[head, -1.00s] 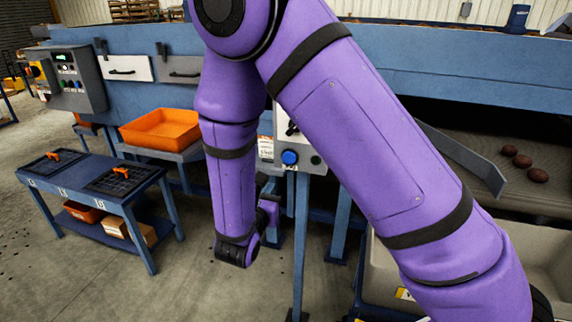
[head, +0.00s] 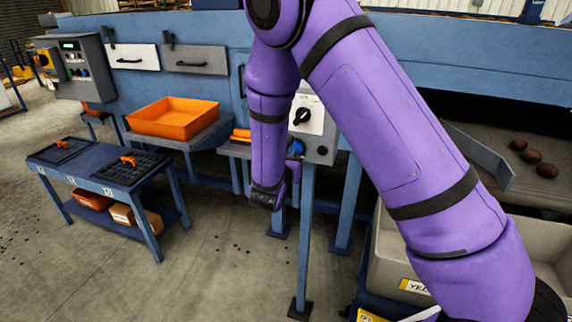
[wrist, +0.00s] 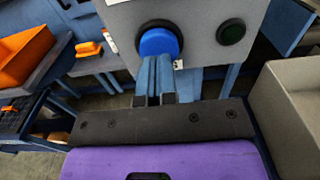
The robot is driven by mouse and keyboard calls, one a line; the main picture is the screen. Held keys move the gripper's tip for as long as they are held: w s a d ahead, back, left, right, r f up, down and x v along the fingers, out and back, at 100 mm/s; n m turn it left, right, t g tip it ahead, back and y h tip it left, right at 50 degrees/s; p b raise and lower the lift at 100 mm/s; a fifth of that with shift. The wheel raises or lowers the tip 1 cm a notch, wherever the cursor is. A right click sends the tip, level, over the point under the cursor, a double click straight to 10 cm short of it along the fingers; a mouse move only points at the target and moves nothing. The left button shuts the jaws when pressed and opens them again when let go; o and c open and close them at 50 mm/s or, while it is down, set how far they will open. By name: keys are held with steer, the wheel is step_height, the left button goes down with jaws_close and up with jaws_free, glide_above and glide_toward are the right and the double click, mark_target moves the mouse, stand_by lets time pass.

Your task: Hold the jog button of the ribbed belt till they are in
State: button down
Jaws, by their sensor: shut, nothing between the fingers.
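The blue jog button (wrist: 158,42) sits on a grey control box (wrist: 207,32), beside a dark green button (wrist: 232,31). My gripper (wrist: 156,62) is shut and empty, its fingertips at the lower edge of the blue button in the wrist view; I cannot tell whether they press it. In the head view the blue button (head: 297,147) shows just right of my forearm, which hides my fingertips there. The ribbed belt (head: 480,150) lies at the right, behind my upper arm. Three reddish potatoes (head: 532,157) rest on it near a slanted metal guide (head: 478,152).
A beige crate (head: 400,262) with a yellow label stands below the belt end. An orange tray (head: 172,117) sits on a shelf at the left. A blue table (head: 85,176) with black grids stands further left.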

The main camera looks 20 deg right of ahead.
steer(key=shift+w+d, duration=0.4)
steer(key=shift+w, duration=0.15)
steer(key=shift+w+d, duration=0.1)
